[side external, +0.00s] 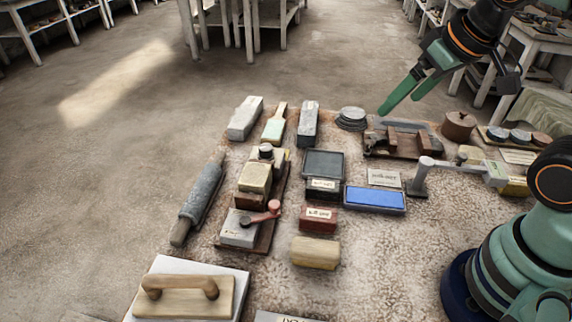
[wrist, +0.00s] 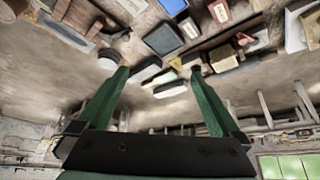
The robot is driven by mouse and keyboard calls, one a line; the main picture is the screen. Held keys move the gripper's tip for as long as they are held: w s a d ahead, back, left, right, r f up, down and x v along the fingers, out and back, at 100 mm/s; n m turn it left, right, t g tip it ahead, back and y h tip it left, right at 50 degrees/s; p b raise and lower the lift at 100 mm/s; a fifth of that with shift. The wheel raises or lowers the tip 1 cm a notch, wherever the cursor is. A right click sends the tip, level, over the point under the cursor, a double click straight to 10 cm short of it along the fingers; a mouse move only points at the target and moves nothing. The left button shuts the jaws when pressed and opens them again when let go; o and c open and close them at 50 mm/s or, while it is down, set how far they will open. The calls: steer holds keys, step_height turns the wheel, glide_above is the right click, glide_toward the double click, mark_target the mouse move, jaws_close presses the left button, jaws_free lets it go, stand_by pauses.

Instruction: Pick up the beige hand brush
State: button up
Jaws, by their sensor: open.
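The thing that best fits the beige hand brush (side external: 274,123) lies at the back of the speckled work surface in the side external view. It has a narrow beige handle and a wider pale green part. It lies between two grey blocks. In the wrist view, a small pale-edged shape (wrist: 159,78) between the fingertips may be the brush, but it is too small to be sure. My gripper (side external: 397,104) is open and empty, raised above the back right of the surface. It is well to the right of the brush. Both green fingers (wrist: 160,71) show in the wrist view.
A light grey block (side external: 244,118) and a darker block (side external: 308,123) flank the brush closely. A stack of grey discs (side external: 351,119) stands between brush and gripper. A blue pad (side external: 375,199), a dark tray (side external: 323,164) and a wooden block (side external: 315,252) lie nearer.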

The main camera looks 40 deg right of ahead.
stand_by(0.4)
steer(key=shift+c, duration=1.2)
steer(key=n+g, duration=0.6)
steer(key=n, duration=0.3)
glide_above(315, 247)
step_height(315, 247, down, 12)
steer(key=f, duration=0.5)
steer(key=shift+s+d+f, duration=0.15)
steer(key=shift+s+f, duration=0.1)
steer(key=shift+f, duration=0.1)
steer(key=shift+w+f, duration=0.15)
steer(key=shift+f, duration=1.35)
steer(key=shift+w+f, duration=0.1)
steer(key=shift+f, duration=1.4)
